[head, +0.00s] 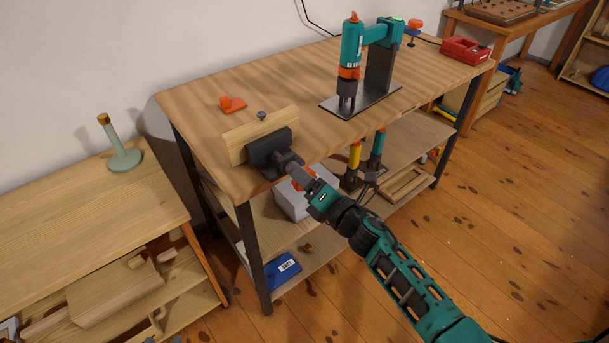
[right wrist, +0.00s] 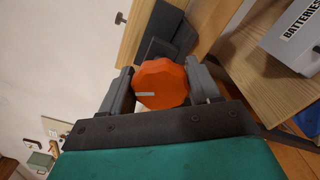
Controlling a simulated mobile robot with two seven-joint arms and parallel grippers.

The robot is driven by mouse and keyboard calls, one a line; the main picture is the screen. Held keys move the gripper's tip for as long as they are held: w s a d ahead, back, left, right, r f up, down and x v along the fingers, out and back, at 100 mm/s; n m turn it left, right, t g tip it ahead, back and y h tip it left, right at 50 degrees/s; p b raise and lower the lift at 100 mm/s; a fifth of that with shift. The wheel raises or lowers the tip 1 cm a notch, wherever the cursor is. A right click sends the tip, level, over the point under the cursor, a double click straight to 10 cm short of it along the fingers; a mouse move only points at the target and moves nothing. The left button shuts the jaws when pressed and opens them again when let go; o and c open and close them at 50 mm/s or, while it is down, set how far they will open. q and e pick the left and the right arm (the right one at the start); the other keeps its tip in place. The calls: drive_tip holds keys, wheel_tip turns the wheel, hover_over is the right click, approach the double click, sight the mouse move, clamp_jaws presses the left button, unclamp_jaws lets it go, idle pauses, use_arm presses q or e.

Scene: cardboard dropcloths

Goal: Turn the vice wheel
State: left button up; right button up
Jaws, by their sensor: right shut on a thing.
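The vice (head: 268,150) is dark grey and mounted at the front left edge of the wooden workbench, with a wooden board (head: 243,142) behind its jaw. Its orange faceted wheel (right wrist: 162,83) fills the middle of the right wrist view, with a small pale mark on its face. My right gripper (right wrist: 162,86) has one finger on each side of the wheel and is shut on it. In the head view the right gripper (head: 300,176) reaches the vice front from the lower right and mostly hides the wheel. My left gripper is in neither view.
A teal drill press (head: 352,60) stands on the workbench (head: 300,75). An orange piece (head: 232,104) lies behind the vice. Below, the shelf holds a grey box labelled BATTERIES (right wrist: 300,35) and upright tools. A lower cabinet (head: 90,215) stands left. The floor at right is clear.

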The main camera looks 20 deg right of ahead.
drive_tip(key=m+p, duration=0.1)
drive_tip(key=m, duration=0.5)
drive_tip(key=shift+d+m, duration=0.1)
drive_tip(key=shift+m, duration=0.2)
drive_tip(key=m+p, duration=0.1)
drive_tip(key=m, duration=0.4)
drive_tip(key=shift+f+p, duration=0.1)
drive_tip(key=shift+p, duration=0.25)
drive_tip(key=shift+m, duration=0.3)
drive_tip(key=o, duration=1)
drive_tip(key=shift+f, duration=0.1)
drive_tip(key=v, duration=1.3)
drive_tip(key=shift+p, duration=0.3)
